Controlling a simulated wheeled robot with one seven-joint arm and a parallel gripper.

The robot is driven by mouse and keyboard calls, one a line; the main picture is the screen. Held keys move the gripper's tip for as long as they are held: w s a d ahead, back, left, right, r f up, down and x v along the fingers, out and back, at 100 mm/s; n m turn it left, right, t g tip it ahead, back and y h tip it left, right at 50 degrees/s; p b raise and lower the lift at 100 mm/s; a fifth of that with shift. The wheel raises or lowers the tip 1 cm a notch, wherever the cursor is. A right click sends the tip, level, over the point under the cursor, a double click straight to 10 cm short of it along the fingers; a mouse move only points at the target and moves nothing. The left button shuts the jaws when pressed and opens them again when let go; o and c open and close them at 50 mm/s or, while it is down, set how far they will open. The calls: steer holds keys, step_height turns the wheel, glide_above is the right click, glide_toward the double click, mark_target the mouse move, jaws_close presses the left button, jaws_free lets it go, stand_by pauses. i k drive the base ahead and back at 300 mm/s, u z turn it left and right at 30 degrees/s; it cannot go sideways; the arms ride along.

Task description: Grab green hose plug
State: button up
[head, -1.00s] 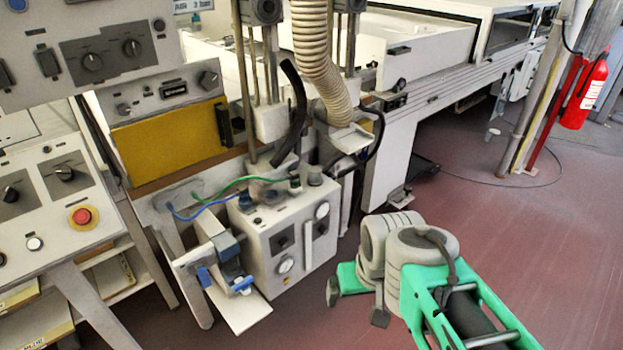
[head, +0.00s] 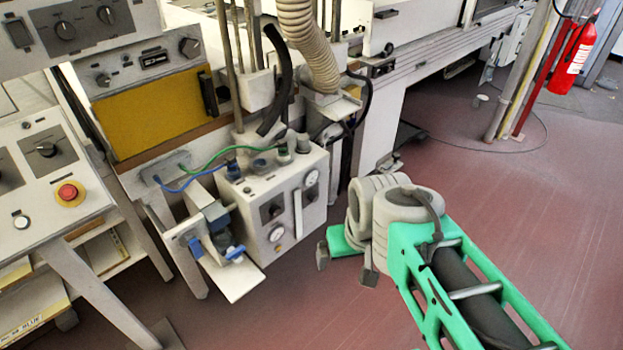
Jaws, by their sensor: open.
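A green hose (head: 225,156) runs from the bench edge to the top of a pale control box (head: 262,220). Its plug (head: 283,148), small and dark, sits upright at the back of the box top; its colour is hard to tell. A blue hose (head: 190,178) ends at another small plug (head: 232,170) to its left. My gripper (head: 346,266) hangs right of the box, in front of and below the green hose's plug. Its two dark fingertips are apart with nothing between them. It is clear of the box, and my wrist partly hides it.
A bracket with blue clamps (head: 222,245) and a tilted white plate sticks out at the box's left front. A ribbed duct (head: 307,45) and a black hose (head: 277,85) hang above the plugs. An emergency-stop panel (head: 55,180) stands left.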

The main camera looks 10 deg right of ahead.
mark_target(282, 145)
steer(key=u, duration=0.2)
steer(key=k, duration=0.25)
steer(key=i, duration=0.8)
steer(key=u, duration=0.9)
steer(key=i, duration=0.6)
